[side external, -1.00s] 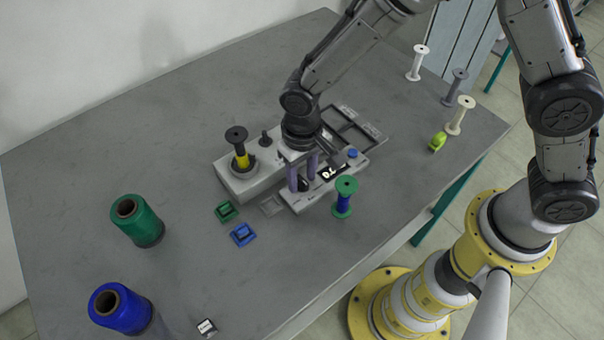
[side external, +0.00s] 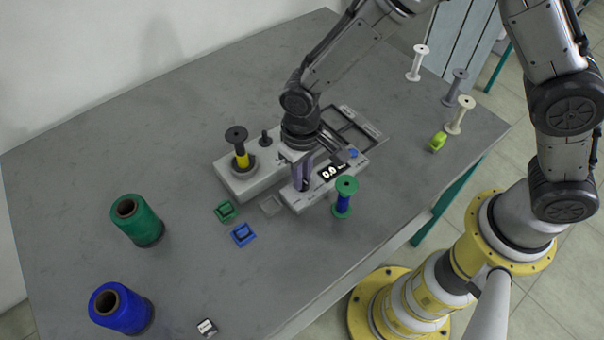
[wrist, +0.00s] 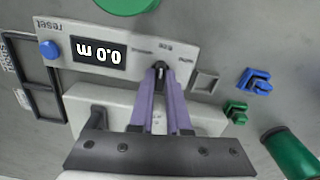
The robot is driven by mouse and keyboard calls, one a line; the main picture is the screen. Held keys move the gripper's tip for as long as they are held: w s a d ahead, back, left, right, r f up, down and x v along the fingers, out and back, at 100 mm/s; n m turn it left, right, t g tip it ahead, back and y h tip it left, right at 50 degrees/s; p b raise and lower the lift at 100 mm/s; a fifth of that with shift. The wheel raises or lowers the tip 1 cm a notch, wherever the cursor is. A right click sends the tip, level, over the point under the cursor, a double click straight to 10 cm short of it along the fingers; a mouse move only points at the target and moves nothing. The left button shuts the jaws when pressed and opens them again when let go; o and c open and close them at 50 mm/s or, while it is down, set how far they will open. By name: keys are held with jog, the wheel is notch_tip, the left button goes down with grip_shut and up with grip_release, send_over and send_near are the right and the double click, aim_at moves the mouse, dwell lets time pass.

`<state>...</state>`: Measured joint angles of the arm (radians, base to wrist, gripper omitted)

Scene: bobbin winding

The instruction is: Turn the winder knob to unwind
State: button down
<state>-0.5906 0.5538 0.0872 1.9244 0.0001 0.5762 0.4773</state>
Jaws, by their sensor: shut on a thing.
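The winder (side external: 231,180) is a light grey machine on the table. A bobbin with black flanges and yellow thread (side external: 241,157) stands upright on it. Its front panel carries a display (side external: 335,171) reading 0.0 m, which appears upside down in the wrist view (wrist: 98,56). My gripper (side external: 303,187) points down at this panel. In the wrist view its purple fingers (wrist: 159,76) are closed on the small black winder knob (wrist: 159,67), which is mostly hidden between the fingertips.
A blue reset button (side external: 352,153) sits at the panel's right end. A green-flanged bobbin with blue thread (side external: 343,203) stands close in front. Green (side external: 226,212) and blue (side external: 243,235) clips lie left. Large green (side external: 143,224) and blue (side external: 124,310) spools stand farther left. An empty black tray (side external: 352,128) lies behind.

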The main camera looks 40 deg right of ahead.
jog(key=n, duration=0.4)
jog(key=shift+n, duration=1.9)
jog(key=c, duration=0.9)
grip_release()
notch_tip(320, 180, up, 14)
jog(key=shift+f, duration=0.1)
